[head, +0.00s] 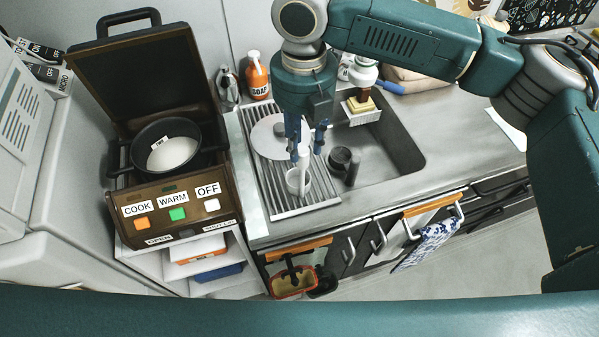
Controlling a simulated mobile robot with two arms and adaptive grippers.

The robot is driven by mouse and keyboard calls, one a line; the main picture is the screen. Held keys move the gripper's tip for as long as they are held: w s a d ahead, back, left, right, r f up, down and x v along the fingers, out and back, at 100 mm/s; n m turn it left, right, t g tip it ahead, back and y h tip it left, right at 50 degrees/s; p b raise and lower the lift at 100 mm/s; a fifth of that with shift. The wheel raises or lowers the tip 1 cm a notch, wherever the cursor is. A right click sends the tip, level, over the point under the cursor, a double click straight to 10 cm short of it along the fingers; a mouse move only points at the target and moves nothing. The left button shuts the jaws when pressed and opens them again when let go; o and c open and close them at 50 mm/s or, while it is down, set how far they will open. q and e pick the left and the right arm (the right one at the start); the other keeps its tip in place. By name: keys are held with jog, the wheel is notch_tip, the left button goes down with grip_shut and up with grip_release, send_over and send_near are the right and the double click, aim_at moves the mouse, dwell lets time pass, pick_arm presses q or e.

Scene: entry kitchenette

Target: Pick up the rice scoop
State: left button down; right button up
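A white upright piece that looks like the rice scoop (305,158) stands in a white cup (295,184) on the ribbed drying rack beside the sink. My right gripper (308,150), with blue fingers, points down from above over the cup. Its fingers are apart, one on each side of the scoop's upper end, and a gap seems to show between finger and scoop. The gripper hides part of the scoop, and its lower end is hidden in the cup. My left gripper is not in view.
The rice cooker (175,195) stands open at left, with white rice inside. A plate (266,138) lies on the rack (290,212). An orange soap bottle (257,78) stands behind. The sink (385,140) is at right, with a dark cup and brush near its left side.

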aim_at(302, 175)
notch_tip(302, 175, down, 6)
jog(key=shift+s+r+p, duration=0.1)
jog(key=shift+s+p, duration=0.05)
jog(key=shift+p, duration=0.5)
jog(key=shift+f, duration=0.65)
notch_tip(302, 175, down, 4)
jog(key=shift+f+p, duration=0.1)
jog(key=shift+p, duration=0.65)
jog(key=shift+f, duration=0.25)
grip_shut()
